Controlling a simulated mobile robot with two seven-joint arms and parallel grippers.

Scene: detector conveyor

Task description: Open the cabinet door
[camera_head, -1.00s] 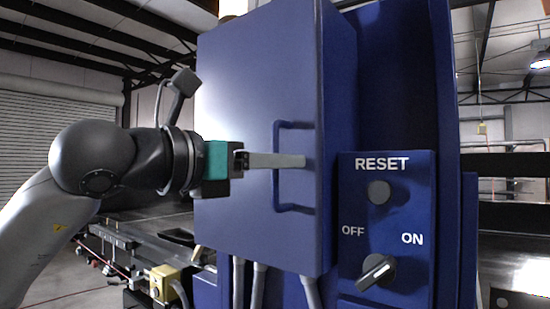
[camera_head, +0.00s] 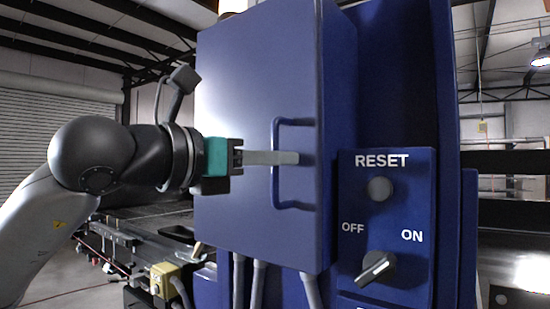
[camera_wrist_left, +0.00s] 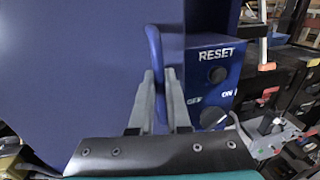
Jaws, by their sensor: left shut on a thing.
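The blue cabinet door (camera_head: 240,110) fills the middle of the head view and looks shut or nearly so; I cannot tell exactly. Its blue bar handle (camera_head: 277,190) stands upright near the door's right edge. My left gripper (camera_head: 290,158) comes in from the left, with its fingers across the middle of the handle. In the left wrist view the fingers (camera_wrist_left: 160,100) lie on both sides of the handle (camera_wrist_left: 154,50) and are shut on it. My right gripper is not in view.
A blue panel right of the door carries a RESET button (camera_head: 379,189) and an OFF/ON knob (camera_head: 376,267). Grey conduits (camera_head: 259,285) run below the cabinet. A conveyor (camera_head: 130,235) and a yellow box (camera_head: 165,281) lie at lower left.

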